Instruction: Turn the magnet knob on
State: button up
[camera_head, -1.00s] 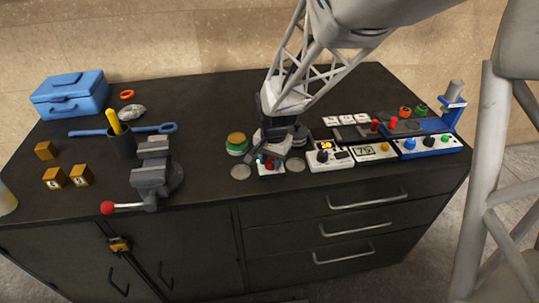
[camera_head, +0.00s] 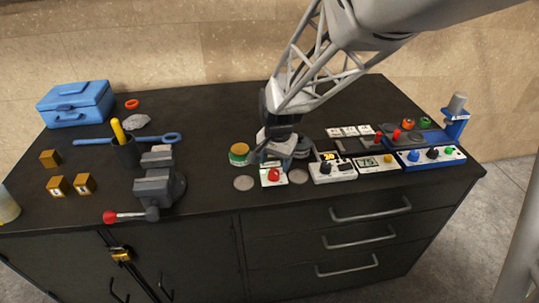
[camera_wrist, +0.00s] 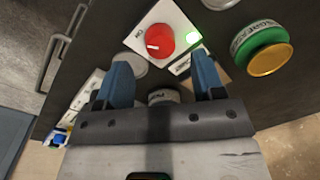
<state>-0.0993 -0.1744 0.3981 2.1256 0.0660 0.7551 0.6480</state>
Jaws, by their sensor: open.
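The red magnet knob (camera_head: 274,174) sits on a small white box (camera_head: 266,183) near the table's front edge. In the wrist view the round red knob (camera_wrist: 160,39) has a white pointer mark and small lettering beside it. A green light (camera_wrist: 194,35) glows at the box's corner. My gripper (camera_head: 272,157) is just behind the knob in the head view. In the wrist view its two blue fingers (camera_wrist: 164,72) are spread apart, with nothing between them, and are apart from the knob.
Round grey discs (camera_head: 243,183) flank the box. A green tin with an orange lid (camera_head: 239,154) stands behind left. White control boxes (camera_head: 332,173) stand close on the right. A grey vise (camera_head: 157,187) is farther left.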

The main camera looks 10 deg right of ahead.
aim_at(277, 174)
jog(key=shift+r, duration=1.8)
jog(key=shift+s+d+r, duration=0.1)
jog(key=shift+s, duration=0.05)
jog(key=shift+s+d+r, duration=0.1)
jog(key=shift+s+r, duration=0.05)
jog(key=shift+s, duration=0.05)
jog(key=s+d+r+n, duration=0.2)
jog(key=s+r, duration=0.1)
jog(key=s, duration=0.5)
jog(key=s+d+r+n+t, duration=0.1)
jog(key=s+r, duration=0.3)
jog(key=s, duration=0.4)
jog(key=s+d+r+n+t, duration=0.1)
jog(key=s+d+r+n, duration=0.2)
jog(key=s, duration=0.5)
jog(key=shift+s+r+n+h, duration=0.15)
jog(key=shift+s+n+h, duration=0.05)
jog(key=shift+n+h, duration=0.1)
jog(key=shift+d, duration=0.1)
